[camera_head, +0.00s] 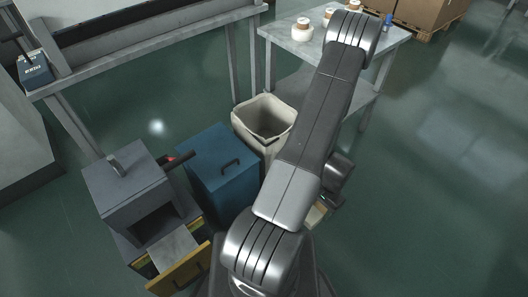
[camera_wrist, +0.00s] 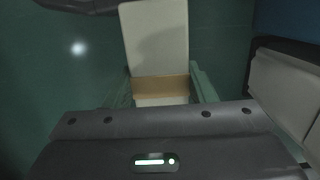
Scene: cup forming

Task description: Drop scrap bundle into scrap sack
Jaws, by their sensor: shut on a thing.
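The scrap bundle is a pale, flat-sided block with a tan band (camera_wrist: 160,86) around it in the wrist view. My gripper (camera_wrist: 163,92) is shut on it, with a finger on either side. In the head view only a small pale corner of the bundle (camera_head: 317,214) shows beside my arm, which hides most of it and the fingers. The scrap sack (camera_head: 252,112) is cream-coloured, open at the top and stands on the floor left of my arm. The bundle is apart from the sack, nearer to my base. The sack's lower right side is hidden by my arm.
A blue lidded bin (camera_head: 212,172) stands beside the sack. A grey machine (camera_head: 128,188) with an open yellow-edged drawer (camera_head: 182,270) is at the lower left. The floor at right is clear.

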